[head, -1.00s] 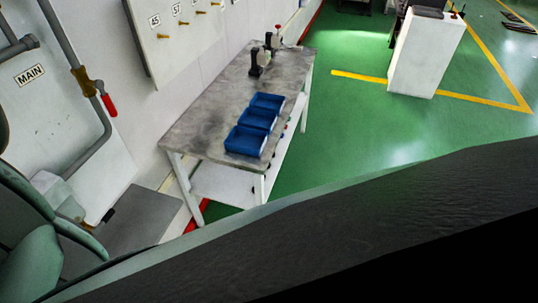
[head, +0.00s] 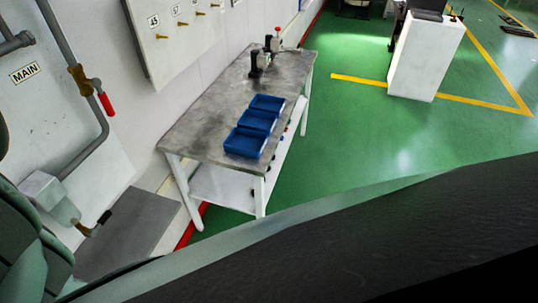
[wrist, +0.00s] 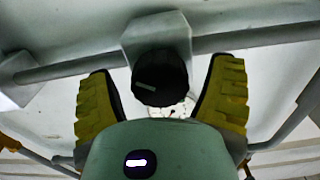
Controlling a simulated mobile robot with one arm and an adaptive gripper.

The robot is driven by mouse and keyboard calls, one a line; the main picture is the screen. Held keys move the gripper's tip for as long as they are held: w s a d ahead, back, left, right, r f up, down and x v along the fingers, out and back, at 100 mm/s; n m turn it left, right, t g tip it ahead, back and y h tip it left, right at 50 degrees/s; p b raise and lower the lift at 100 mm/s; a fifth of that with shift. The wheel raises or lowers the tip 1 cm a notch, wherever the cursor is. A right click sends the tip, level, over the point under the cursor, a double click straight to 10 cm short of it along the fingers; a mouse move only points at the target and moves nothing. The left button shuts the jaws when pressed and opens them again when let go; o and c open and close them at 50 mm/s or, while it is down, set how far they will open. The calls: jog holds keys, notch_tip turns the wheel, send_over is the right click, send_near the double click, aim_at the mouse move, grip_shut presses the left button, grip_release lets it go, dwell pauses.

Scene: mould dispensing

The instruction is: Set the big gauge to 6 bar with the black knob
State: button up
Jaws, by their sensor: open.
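The black knob (wrist: 160,77) shows in the wrist view, round, with a pale line on its face left of centre. It sits in front of a grey block (wrist: 157,30) on a pipe. My gripper (wrist: 164,70) is open, with one yellow ridged finger on each side of the knob. A gap shows between the knob and each finger. A small part of a white dial (wrist: 178,108) shows below the knob. The gripper's body covers most of it, so its needle and reading cannot be told, nor whether it is the big gauge.
A workbench (head: 205,110) with blue bins (head: 245,142) stands along the wall.

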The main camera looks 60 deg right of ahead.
jog(key=shift+o, duration=0.2)
jog(key=shift+w, duration=0.1)
jog(key=c, duration=1.2)
jog(key=shift+f, duration=0.1)
